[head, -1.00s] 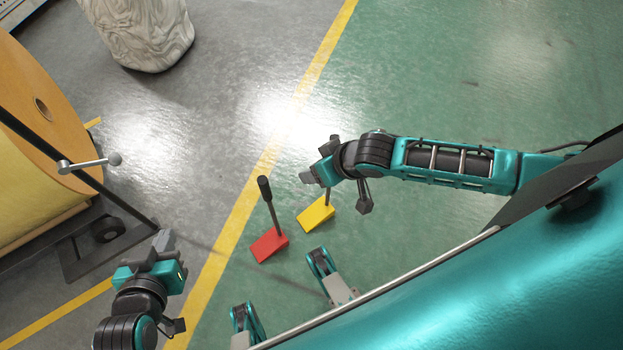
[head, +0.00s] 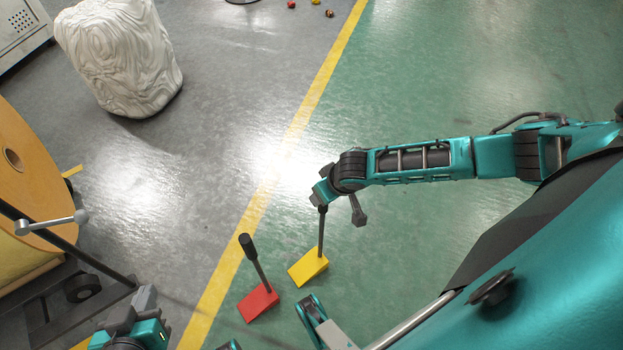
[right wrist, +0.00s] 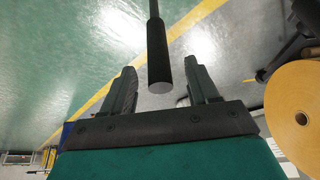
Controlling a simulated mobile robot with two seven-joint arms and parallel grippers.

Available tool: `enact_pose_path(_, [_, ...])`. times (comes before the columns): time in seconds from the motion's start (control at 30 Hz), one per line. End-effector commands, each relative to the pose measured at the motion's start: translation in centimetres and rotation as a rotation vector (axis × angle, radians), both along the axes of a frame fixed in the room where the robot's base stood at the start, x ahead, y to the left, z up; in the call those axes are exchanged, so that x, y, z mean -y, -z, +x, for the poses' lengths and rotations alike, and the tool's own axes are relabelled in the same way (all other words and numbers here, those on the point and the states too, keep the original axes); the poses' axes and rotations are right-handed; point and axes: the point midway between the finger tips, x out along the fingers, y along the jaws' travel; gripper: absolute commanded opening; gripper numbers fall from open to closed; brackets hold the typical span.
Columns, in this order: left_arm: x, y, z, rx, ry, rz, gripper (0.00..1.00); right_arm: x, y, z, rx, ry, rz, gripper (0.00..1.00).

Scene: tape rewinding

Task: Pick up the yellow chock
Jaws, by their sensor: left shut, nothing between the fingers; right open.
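The yellow chock (head: 309,266) is a wedge on the green floor with an upright dark handle (head: 321,232). My right gripper (head: 321,196) is at the top of that handle. In the right wrist view, a black handle grip (right wrist: 158,68) stands between the open fingers of my right gripper (right wrist: 160,82), with gaps on both sides; the wedge under it is out of that view. My left gripper (head: 146,297) is shut and empty at the lower left, partly cut off by the frame edge.
A red chock (head: 259,302) with a black-topped handle stands left of the yellow one. A large orange-yellow reel (head: 28,185) with a crank handle (head: 50,223) is at the left. A white sculpted block (head: 118,55) stands at the upper left.

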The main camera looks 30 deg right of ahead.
Motion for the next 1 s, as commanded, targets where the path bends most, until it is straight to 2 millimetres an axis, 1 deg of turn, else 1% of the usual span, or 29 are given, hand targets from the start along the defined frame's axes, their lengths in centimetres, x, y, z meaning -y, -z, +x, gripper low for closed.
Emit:
enact_pose_path(0.13, [0.0,0.9,0.0,0.000,0.000,0.000,0.00,0.0,1.3,0.5,0.002,-0.001,-0.001,0.59])
enact_pose_path(0.3, [0.0,2.6,0.0,0.000,-0.001,-0.001,0.00,0.0,3.9,1.4,0.001,-0.001,-0.001,0.59])
enact_pose_path(0.4, [0.0,3.1,0.0,-0.001,-0.001,-0.001,0.00,0.0,4.8,1.9,0.002,-0.001,-0.001,0.59])
enact_pose_path(0.5, [0.1,3.1,0.0,-0.003,-0.002,-0.005,0.00,-0.1,5.1,2.0,0.001,-0.001,0.000,0.59])
enact_pose_path(0.7, [0.3,2.7,0.1,0.002,-0.007,-0.012,0.00,-0.1,5.0,2.0,0.001,-0.001,0.000,0.59])
enact_pose_path(0.77, [0.3,2.7,0.1,0.002,-0.007,-0.013,0.00,-0.1,5.0,2.0,0.001,-0.001,0.000,0.55])
enact_pose_path(1.0, [0.3,2.7,0.1,0.003,-0.006,-0.013,0.00,-0.1,5.0,2.0,0.001,-0.001,0.000,0.32])
